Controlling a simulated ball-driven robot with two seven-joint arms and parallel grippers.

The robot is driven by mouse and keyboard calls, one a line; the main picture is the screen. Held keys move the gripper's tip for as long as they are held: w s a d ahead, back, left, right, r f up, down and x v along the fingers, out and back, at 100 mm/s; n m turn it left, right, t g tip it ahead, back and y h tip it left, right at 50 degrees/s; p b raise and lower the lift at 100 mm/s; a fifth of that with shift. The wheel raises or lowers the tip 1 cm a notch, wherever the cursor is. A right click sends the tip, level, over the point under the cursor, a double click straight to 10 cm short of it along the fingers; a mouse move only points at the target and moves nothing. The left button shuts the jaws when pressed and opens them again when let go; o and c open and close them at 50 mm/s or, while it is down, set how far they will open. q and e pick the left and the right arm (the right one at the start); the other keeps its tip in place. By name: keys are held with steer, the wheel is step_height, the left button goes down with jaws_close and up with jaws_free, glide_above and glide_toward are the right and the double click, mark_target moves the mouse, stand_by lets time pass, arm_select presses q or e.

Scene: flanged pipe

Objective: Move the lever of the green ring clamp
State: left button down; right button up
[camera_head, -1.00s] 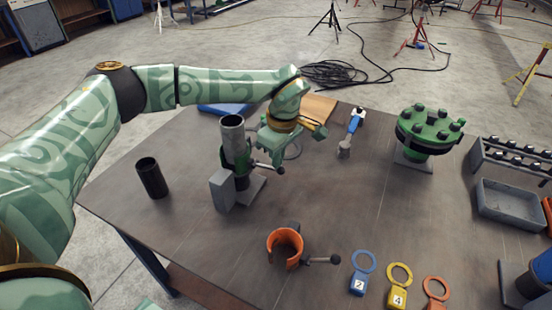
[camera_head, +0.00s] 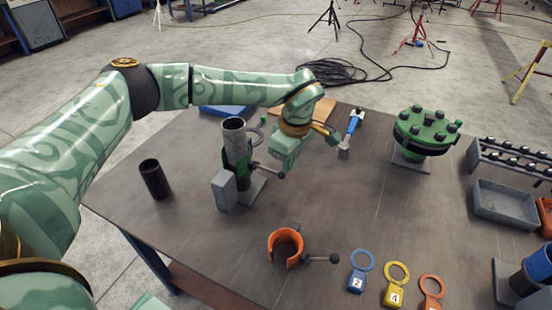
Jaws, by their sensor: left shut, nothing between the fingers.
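The green ring clamp (camera_head: 243,182) sits around the lower part of an upright grey pipe (camera_head: 234,135), behind a grey block. Its dark lever (camera_head: 279,174) sticks out to the right and ends in a round knob. My left gripper (camera_head: 280,165) is just above the lever's knob end, right of the pipe, pointing down. It is shut and holds nothing. I cannot tell whether its fingertips touch the lever. My right gripper is not in view.
An orange ring clamp (camera_head: 284,247) with its own lever stands in front. A black tube (camera_head: 154,179) stands at the left. Numbered tags (camera_head: 357,283) lie at the front right. A green bolted flange (camera_head: 426,130) and a grey tray (camera_head: 505,205) are at the right. The table's middle is clear.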

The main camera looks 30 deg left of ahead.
arm_select(q)
step_height(320, 180, up, 15)
steer(key=d+p, duration=0.1)
steer(key=p, duration=0.1)
steer(key=shift+s+d+r, duration=0.2)
steer(key=shift+d, duration=0.05)
steer(key=shift+f, duration=0.1)
